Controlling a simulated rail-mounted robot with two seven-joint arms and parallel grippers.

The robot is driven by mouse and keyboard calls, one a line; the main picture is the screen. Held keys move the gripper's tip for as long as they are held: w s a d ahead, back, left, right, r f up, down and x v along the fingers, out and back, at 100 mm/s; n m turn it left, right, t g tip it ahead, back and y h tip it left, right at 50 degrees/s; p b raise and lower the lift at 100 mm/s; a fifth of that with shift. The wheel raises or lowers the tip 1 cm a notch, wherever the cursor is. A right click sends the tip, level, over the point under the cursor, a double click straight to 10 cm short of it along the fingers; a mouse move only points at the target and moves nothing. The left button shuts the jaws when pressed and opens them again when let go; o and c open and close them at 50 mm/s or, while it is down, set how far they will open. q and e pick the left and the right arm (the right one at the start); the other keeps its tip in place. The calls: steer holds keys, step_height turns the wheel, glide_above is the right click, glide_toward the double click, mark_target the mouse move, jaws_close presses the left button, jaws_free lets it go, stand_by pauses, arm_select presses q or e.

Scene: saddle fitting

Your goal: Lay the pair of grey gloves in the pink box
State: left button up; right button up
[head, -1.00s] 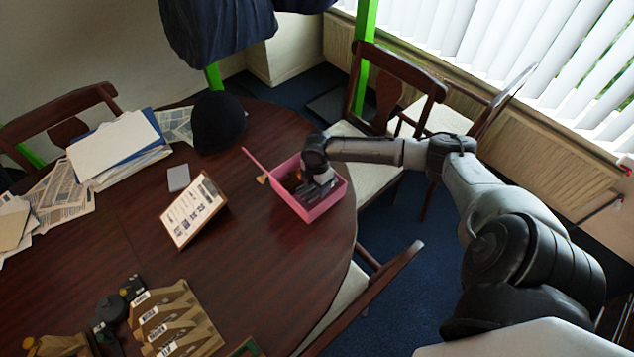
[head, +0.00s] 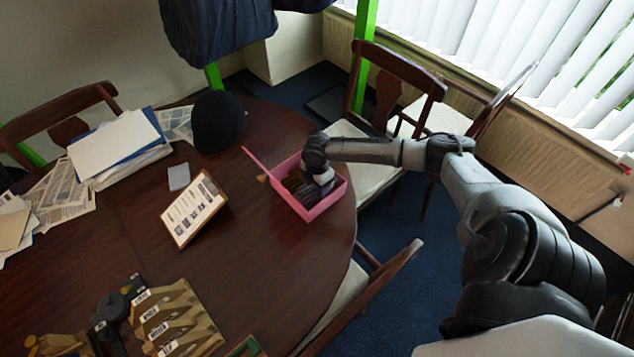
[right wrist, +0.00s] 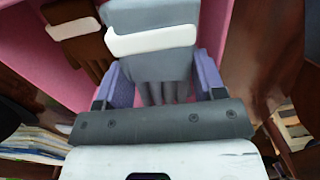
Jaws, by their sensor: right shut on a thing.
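The pink box (head: 334,197) stands near the right end of the table, and its open inside shows. My right gripper (right wrist: 158,88) is over and partly in the box. Its purple fingers are shut on the pair of grey gloves (right wrist: 150,55), which has a white band around it. The fingers of the gloves point toward the gripper's palm. In the head view the grey gloves (head: 309,195) show only partly, low inside the box under my wrist. I cannot tell whether they touch the floor of the box. My left gripper is not in view.
Brown gloves (right wrist: 90,42) with a white band lie in the box beside the grey pair. A sign stand (head: 194,210), a dark cap (head: 218,121), papers (head: 115,150) and brown holders (head: 175,320) are on the table. Chairs stand around it.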

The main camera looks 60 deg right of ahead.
steer(key=shift+p, duration=0.45)
stand_by(0.7)
stand_by(0.4)
steer(key=o, duration=1)
steer(key=shift+o, duration=0.6)
steer(key=shift+w, duration=0.1)
steer(key=shift+r, duration=0.15)
